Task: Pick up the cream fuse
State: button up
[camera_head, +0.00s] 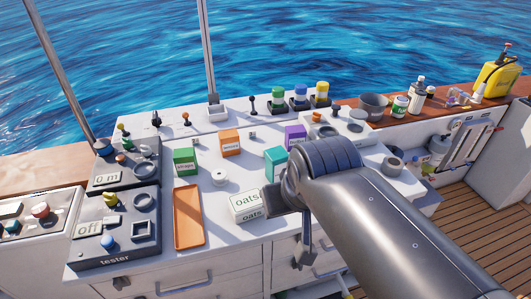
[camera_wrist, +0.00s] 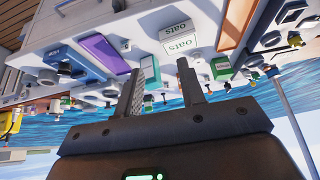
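I cannot pick out the cream fuse with certainty in either view. A pale, spool-like round piece (camera_head: 219,177) lies on the white counter (camera_head: 215,215) between the green box and the oats box, but I cannot tell whether it is a fuse. My gripper (camera_wrist: 160,67) shows in the wrist view with its two fingers well apart and nothing held between them. In the head view my arm reaches in from the lower right, and its end hangs over the counter's front, right of the oats box. The arm hides part of the counter there.
An oats box (camera_head: 246,205), orange tray (camera_head: 188,216), green box (camera_head: 185,161), orange box (camera_head: 230,142), teal box (camera_head: 275,162) and purple box (camera_head: 295,135) crowd the counter. A tester panel (camera_head: 118,240) stands left. Bottles and a yellow sprayer (camera_head: 495,77) stand on the right ledge.

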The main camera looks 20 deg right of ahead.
jog(key=shift+o, duration=0.2)
dwell(0.3)
jog(key=o, duration=0.3)
jog(key=w+d+f+g, duration=0.3)
jog(key=w+d+f, duration=0.25)
jog(key=w, duration=0.25)
jog(key=w+d+f+g, duration=0.3)
jog(key=w+d+f, duration=0.25)
jog(key=w, duration=0.35)
jog(key=f, duration=0.6)
jog(key=d+f, duration=0.1)
jog(key=f, duration=0.2)
jog(key=shift+f, duration=0.4)
